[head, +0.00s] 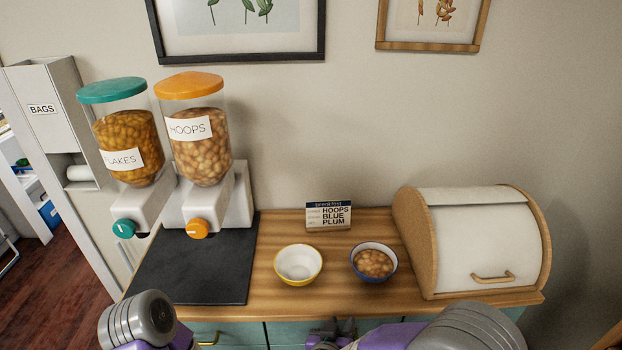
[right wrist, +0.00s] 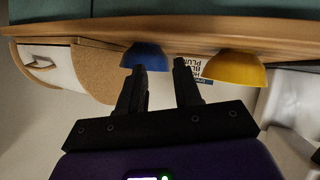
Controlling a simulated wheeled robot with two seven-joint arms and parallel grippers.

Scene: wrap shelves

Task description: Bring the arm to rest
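My right gripper (head: 332,328) is low in front of the counter's front edge, partly cut off by the bottom of the head view. In the right wrist view its two dark fingers (right wrist: 160,68) stand apart with nothing between them. That view is upside down, with the blue bowl (right wrist: 147,55) and yellow bowl (right wrist: 236,68) beyond the fingers. Of my left arm, only a rounded grey and purple link (head: 143,322) shows at the lower left. My left gripper is not in view.
The wooden counter (head: 330,295) holds a yellow empty bowl (head: 298,265), a blue bowl (head: 374,262) of hoops, a breakfast card (head: 328,215), a bread box (head: 485,240) and a black mat (head: 195,270). The flakes dispenser (head: 128,150) and hoops dispenser (head: 200,150) stand at the left.

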